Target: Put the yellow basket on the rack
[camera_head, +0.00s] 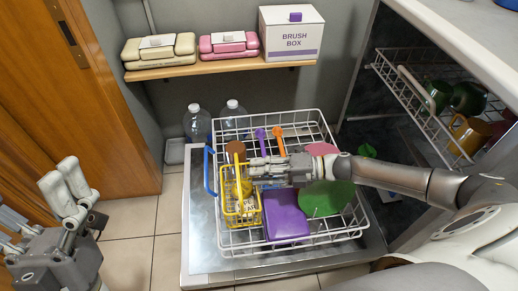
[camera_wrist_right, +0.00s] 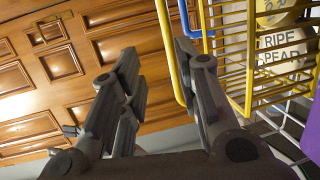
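The yellow wire basket (camera_head: 229,205) is at the left side of the white lower rack (camera_head: 290,114) in the head view. Whether it rests on the rack's wires is unclear. In the right wrist view the yellow basket (camera_wrist_right: 236,75) is at the right, with a pale item lettered in dark print inside. My right gripper (camera_wrist_right: 155,50) is open, and a yellow bar of the basket passes between its fingers, close to the right one. In the head view my right gripper (camera_head: 252,174) is beside the basket's upper part. My left gripper (camera_head: 60,172) is open and empty, far left.
The rack also holds a purple container (camera_head: 285,214), a green plate (camera_head: 328,198) and orange (camera_head: 279,143) and purple utensils. A blue handle (camera_head: 208,172) stands at its left edge. An upper rack with cups (camera_head: 468,134) is right; a shelf (camera_head: 215,66) is behind.

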